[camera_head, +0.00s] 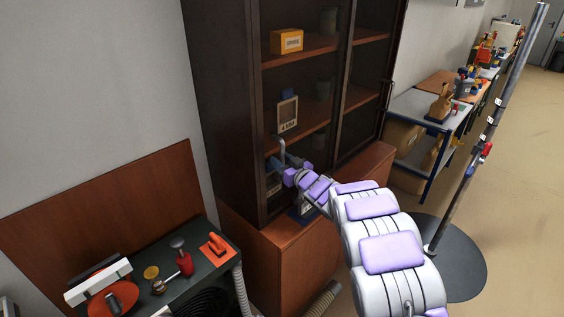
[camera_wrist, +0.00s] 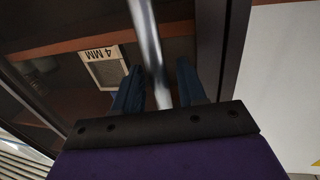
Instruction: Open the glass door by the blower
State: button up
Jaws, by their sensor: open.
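The dark-framed cabinet has a glass door (camera_head: 312,80), which looks shut, with shelves showing behind the pane. A bent metal handle (camera_head: 281,146) stands out from the door's left side. My arm reaches to it, and my gripper (camera_head: 274,164) is at the handle's lower part. In the wrist view, the bright handle bar (camera_wrist: 150,42) runs down between the two blue fingers of my gripper (camera_wrist: 160,88). The fingers are apart, one on each side of the bar. I cannot tell whether either finger touches it. I cannot clearly pick out a blower.
A dark workbench (camera_head: 205,267) with tools and a grey hose (camera_head: 241,290) stands at front left. A pole on a round dark base (camera_head: 462,262) stands right of my arm. A blue-legged table (camera_head: 418,108) is beyond the cabinet. Open floor lies at right.

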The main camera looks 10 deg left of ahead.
grip_shut()
dwell(0.3)
dwell(0.3)
